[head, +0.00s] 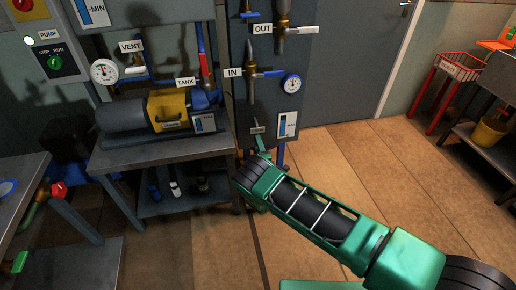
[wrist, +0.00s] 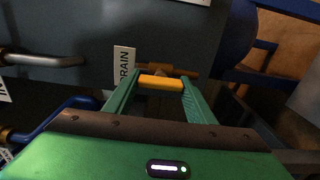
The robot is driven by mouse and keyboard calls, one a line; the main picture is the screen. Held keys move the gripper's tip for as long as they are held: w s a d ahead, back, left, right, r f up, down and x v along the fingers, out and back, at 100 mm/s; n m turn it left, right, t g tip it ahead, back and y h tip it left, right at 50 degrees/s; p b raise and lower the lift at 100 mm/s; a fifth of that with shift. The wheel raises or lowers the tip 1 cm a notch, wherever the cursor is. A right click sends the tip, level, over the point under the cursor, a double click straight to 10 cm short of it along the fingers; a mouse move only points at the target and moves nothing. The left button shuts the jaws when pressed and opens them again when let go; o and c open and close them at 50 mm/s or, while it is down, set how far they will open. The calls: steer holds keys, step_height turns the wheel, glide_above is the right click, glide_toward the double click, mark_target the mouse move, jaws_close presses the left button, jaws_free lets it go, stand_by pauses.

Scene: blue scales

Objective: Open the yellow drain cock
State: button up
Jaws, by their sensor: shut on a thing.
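The yellow drain cock handle (wrist: 161,83) shows in the wrist view, lying crosswise between the two green fingers of my gripper (wrist: 161,79). The fingers are shut on it, one at each end. A brownish metal pipe or valve body (wrist: 180,72) is just behind it. A white DRAIN label (wrist: 124,67) stands to the left of the handle. In the head view my gripper (head: 259,143) reaches the lower part of the dark panel, just below a small label (head: 257,129). The handle itself is hidden there.
Blue-handled IN valve (head: 262,73) and a gauge (head: 292,83) sit above on the panel. A level gauge plate (head: 287,125) is right of my gripper. A metal bench (head: 150,155) with a yellow-black pump (head: 168,109) stands to the left.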

steer(key=shift+s+a+f, duration=0.15)
steer(key=shift+s+f, duration=0.05)
steer(key=shift+f, duration=0.15)
steer(key=o, duration=1)
steer(key=shift+o, duration=0.2)
steer(key=shift+w+r, duration=0.15)
steer(key=v, duration=1.1)
steer(key=shift+w, duration=0.15)
